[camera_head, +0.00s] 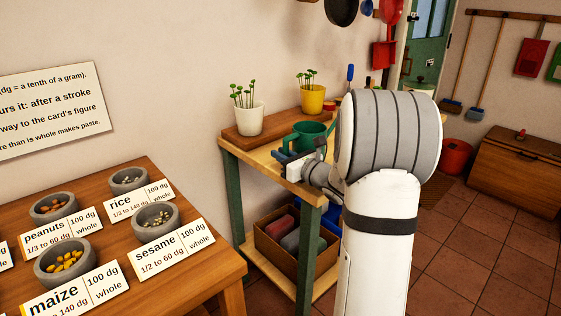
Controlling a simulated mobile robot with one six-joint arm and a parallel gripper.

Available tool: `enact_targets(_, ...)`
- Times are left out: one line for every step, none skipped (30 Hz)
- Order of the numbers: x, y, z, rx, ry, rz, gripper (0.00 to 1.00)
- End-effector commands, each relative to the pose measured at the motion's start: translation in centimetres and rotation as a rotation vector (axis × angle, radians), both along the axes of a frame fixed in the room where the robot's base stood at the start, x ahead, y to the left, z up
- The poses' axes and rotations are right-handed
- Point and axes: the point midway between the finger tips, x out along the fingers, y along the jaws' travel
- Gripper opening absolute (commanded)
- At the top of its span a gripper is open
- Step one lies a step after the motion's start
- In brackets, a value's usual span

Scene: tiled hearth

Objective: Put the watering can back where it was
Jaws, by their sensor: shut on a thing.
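The green watering can (309,132) is at the small wooden bench (250,157), near its front edge. Its rim and a curved handle on the left show; its lower part and right side are hidden by my arm and gripper. My gripper (289,157) is at the can's near left side, shut on it. I cannot tell whether the can's base touches the bench top.
A white pot (250,121) and a yellow pot (312,99) with seedlings stand on a board behind the can. A box (268,247) sits on the shelf below. A table with stone bowls (65,261) and cards stands at left. Tiled floor (480,255) is open at right.

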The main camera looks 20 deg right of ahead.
Motion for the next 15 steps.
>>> enact_targets(0.02, 0.01, -0.91, 0.001, 0.001, 0.000, 0.00)
enact_targets(0.02, 0.02, -1.14, 0.001, 0.001, 0.000, 0.00)
enact_targets(0.01, 0.03, -1.24, 0.000, 0.000, 0.000, 0.00)
enact_targets(0.01, 0.03, -1.21, -0.001, -0.001, 0.000, 0.00)
enact_targets(0.01, 0.03, -1.15, -0.001, -0.001, 0.000, 0.00)
enact_targets(0.02, 0.04, -1.11, 0.000, -0.002, 0.000, 0.00)
enact_targets(0.02, 0.05, -1.10, -0.001, -0.001, 0.000, 0.00)
enact_targets(0.02, 0.05, -1.10, -0.001, -0.001, 0.000, 0.00)
enact_targets(0.02, 0.06, -1.11, -0.001, -0.001, 0.000, 0.00)
enact_targets(0.02, 0.06, -1.16, -0.001, -0.001, 0.001, 0.00)
enact_targets(0.02, 0.06, -1.26, -0.001, -0.001, 0.001, 0.00)
enact_targets(0.03, 0.08, -1.43, -0.001, -0.001, 0.001, 0.00)
enact_targets(0.01, 0.08, -1.52, 0.000, 0.000, 0.001, 0.16)
enact_targets(0.02, 0.08, -1.42, 0.000, 0.000, 0.001, 0.19)
enact_targets(0.02, 0.09, -1.40, 0.000, 0.000, 0.001, 0.22)
